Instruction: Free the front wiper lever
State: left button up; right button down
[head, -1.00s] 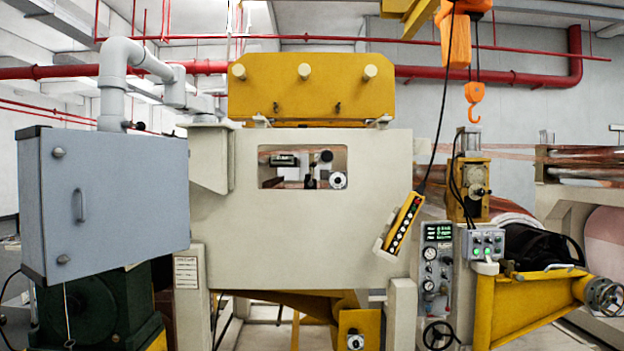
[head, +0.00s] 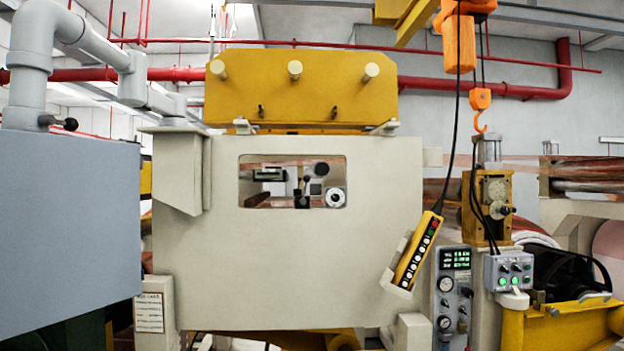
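A cream machine housing (head: 300,265) stands ahead, with a rectangular window in its front. Inside the window, a small black-knobbed lever (head: 303,190) stands near the middle, left of a round white dial (head: 335,197). A round black knob (head: 321,169) sits above and left of the dial, and a dark boxy gauge (head: 270,174) is at the left. I cannot tell for sure which part is the front wiper lever, nor how it is held. Neither of my grippers is in view.
A grey cabinet (head: 70,235) fills the left. A yellow button pendant (head: 417,250) hangs at the housing's right side. An orange hook (head: 481,115) hangs at upper right. A gauge panel (head: 453,290) and grey control box (head: 510,270) stand at lower right.

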aim_at(307, 178)
jog(key=i+j, duration=0.1)
jog(key=i, duration=0.55)
jog(key=i+j, duration=0.15)
jog(key=i, duration=0.5)
jog(key=i+j, duration=0.1)
jog(key=i, duration=0.55)
jog(key=i+j, duration=0.15)
jog(key=i, duration=0.5)
